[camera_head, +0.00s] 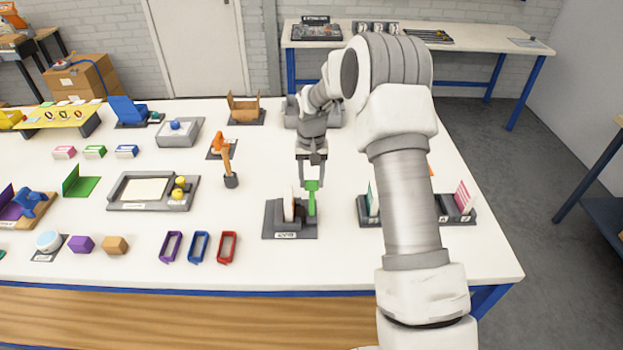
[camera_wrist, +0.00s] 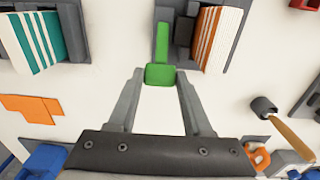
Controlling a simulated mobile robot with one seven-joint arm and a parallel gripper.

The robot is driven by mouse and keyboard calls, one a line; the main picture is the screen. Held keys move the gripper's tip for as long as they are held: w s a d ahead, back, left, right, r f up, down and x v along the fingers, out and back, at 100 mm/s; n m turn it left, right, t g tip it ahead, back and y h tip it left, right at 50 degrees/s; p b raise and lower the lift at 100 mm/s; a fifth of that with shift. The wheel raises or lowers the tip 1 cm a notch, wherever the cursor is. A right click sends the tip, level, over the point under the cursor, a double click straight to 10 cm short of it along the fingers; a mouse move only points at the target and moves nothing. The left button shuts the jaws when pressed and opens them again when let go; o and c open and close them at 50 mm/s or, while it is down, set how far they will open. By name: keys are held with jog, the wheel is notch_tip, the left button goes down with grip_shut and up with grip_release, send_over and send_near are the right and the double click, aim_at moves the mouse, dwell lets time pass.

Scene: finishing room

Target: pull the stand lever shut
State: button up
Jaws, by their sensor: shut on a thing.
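A green lever (camera_head: 312,200) stands roughly upright at the right side of a dark grey stand (camera_head: 275,228) near the front middle of the table. It also shows in the wrist view (camera_wrist: 161,42), with its wider green end toward me. My gripper (camera_head: 311,183) reaches down from above and is shut on the lever's top end. In the wrist view, my gripper's fingertips (camera_wrist: 160,76) lie on either side of that green end. Brown-edged white sheets (camera_head: 289,205) stand upright in the stand, beside the lever. The lever's foot is partly hidden by the stand.
Red, blue and purple frames (camera_head: 228,247) lie front left. White table (camera_head: 345,262) is bare between the stand and rack.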

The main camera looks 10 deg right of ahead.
grip_shut()
dwell(0.9)
